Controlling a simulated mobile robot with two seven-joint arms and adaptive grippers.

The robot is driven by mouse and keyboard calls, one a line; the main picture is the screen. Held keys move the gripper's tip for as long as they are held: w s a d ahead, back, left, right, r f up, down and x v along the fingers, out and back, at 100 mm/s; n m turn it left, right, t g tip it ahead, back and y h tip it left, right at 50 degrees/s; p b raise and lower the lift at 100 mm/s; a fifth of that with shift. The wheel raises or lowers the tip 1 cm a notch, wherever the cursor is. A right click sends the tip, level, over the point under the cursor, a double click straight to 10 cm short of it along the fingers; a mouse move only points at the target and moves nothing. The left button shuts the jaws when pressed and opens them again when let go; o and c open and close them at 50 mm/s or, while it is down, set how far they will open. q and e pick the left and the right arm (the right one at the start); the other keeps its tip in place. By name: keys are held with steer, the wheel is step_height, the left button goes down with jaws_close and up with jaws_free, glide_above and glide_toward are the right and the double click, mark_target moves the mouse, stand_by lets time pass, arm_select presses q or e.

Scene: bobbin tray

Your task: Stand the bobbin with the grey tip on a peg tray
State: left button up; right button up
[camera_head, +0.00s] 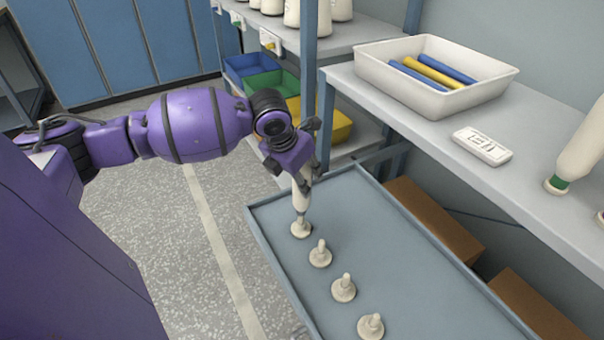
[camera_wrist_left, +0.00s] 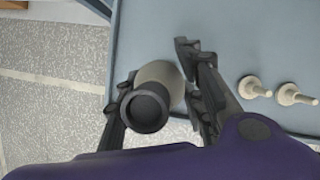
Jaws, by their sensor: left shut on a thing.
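My left gripper (camera_head: 303,170) is shut on a cream bobbin (camera_head: 301,198) and holds it about upright at the far left corner of the blue-grey peg tray (camera_head: 400,245). The bobbin's lower end looks greyish and is right at the farthest peg (camera_head: 300,229); I cannot tell whether it sits on the peg or just above it. In the left wrist view the bobbin (camera_wrist_left: 160,78) lies between the fingers (camera_wrist_left: 155,95), with its dark round end (camera_wrist_left: 146,111) facing the camera. More pegs, (camera_head: 320,254) the nearest of them, stand empty in a row. My right gripper is not in view.
A shelf at the right carries a white bin (camera_head: 430,95) with blue and yellow tubes, a white label block (camera_head: 482,146) and a green-tipped bobbin (camera_head: 582,150). Colored bins (camera_head: 270,85) and several cream bobbins stand behind. The tray's right part is clear.

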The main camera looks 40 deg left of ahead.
arm_select(q)
steer(key=shift+f, duration=0.5)
steer(key=shift+f+b, duration=0.3)
steer(key=shift+f, duration=1.25)
steer(key=o, duration=1.3)
steer(key=v, duration=1.2)
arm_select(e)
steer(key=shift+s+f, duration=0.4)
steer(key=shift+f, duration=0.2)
